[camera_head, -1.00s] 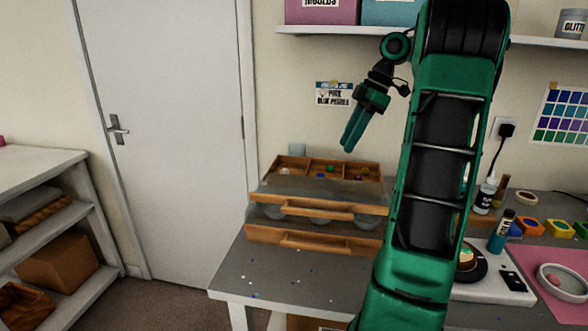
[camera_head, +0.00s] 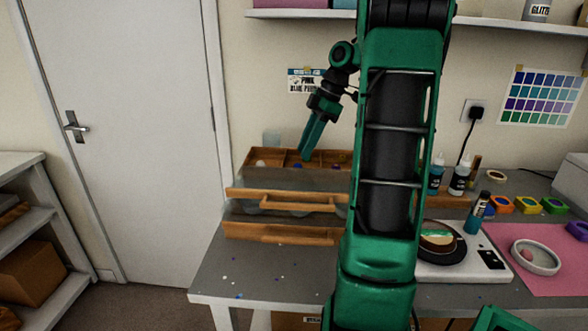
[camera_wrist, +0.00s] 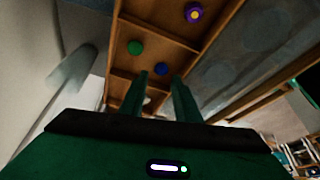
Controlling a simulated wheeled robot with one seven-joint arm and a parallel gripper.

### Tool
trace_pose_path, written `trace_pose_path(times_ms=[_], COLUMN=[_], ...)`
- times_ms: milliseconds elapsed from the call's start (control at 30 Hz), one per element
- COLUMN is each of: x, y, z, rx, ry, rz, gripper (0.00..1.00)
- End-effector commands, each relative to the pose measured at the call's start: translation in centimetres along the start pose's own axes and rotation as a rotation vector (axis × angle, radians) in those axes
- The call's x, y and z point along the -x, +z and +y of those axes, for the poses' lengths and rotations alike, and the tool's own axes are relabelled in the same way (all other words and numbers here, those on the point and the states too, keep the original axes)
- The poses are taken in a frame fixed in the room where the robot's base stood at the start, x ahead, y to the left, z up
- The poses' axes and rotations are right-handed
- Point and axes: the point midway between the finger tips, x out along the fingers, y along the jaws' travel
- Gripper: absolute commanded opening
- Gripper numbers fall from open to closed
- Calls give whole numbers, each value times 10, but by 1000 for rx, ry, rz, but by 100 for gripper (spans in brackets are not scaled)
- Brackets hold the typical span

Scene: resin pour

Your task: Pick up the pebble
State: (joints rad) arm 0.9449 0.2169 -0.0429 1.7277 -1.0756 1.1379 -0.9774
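A wooden drawer unit (camera_head: 285,202) stands on the grey table, with a compartment tray at its top back.
A drawer front with a handle (camera_head: 290,202) sticks out before the tray. A wall sign (camera_head: 306,82) hangs above. Bottles (camera_head: 459,175), a scale (camera_head: 475,262) and a pink mat (camera_head: 545,270) lie to the right.

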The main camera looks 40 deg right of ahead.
Motion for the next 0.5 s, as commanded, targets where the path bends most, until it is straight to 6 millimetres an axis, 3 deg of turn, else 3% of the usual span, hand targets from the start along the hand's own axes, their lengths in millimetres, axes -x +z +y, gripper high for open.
trace_pose_path(times_ms=[233,500], x=[-33,-41], y=[0,1], z=[-1,0], rx=[1,0], ry=[-2,1], rz=[1,0], gripper=[30,30])
